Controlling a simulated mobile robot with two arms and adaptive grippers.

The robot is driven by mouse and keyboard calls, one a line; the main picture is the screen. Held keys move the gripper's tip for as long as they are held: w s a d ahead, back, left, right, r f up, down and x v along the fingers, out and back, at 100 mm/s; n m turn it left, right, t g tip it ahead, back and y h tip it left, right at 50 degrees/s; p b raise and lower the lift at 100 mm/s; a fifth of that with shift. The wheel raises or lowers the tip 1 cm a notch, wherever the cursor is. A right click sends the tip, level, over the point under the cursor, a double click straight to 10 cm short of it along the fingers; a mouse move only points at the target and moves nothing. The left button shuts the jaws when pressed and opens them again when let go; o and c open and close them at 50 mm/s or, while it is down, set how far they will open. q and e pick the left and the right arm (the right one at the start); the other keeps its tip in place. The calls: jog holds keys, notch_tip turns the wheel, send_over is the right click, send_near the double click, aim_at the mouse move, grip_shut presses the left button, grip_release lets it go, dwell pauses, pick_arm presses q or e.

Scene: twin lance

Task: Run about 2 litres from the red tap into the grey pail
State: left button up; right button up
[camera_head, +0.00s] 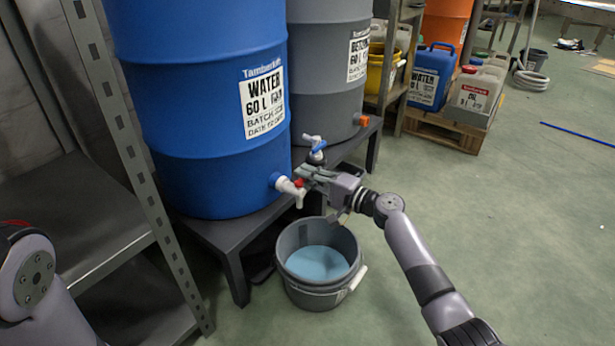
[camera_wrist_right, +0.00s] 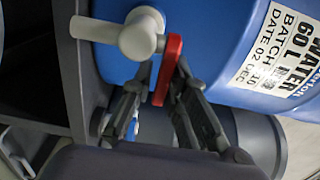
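The red tap is a white spout (camera_head: 297,187) with a red lever (camera_head: 298,182), low on the blue water drum (camera_head: 215,110). The wrist view shows the white tap body (camera_wrist_right: 138,35) and its lever (camera_wrist_right: 169,65). My right gripper (camera_head: 306,175) is at the lever; in the wrist view its fingers (camera_wrist_right: 162,78) are drawn in close on both sides of it. The grey pail (camera_head: 290,284) stands on the floor below the tap and holds light blue liquid (camera_head: 317,263). I see no stream from the spout. My left gripper is out of view.
A blue-handled tap (camera_head: 316,148) on the grey drum (camera_head: 325,75) is just behind my right gripper. Both drums stand on a dark low stand (camera_head: 225,235). A metal shelf (camera_head: 100,215) stands at left. Open green floor (camera_head: 500,240) lies to the right.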

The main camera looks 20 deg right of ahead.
jog(key=shift+o, duration=1.4)
jog(key=shift+r, duration=0.1)
jog(key=shift+d, duration=0.1)
jog(key=v, duration=1.2)
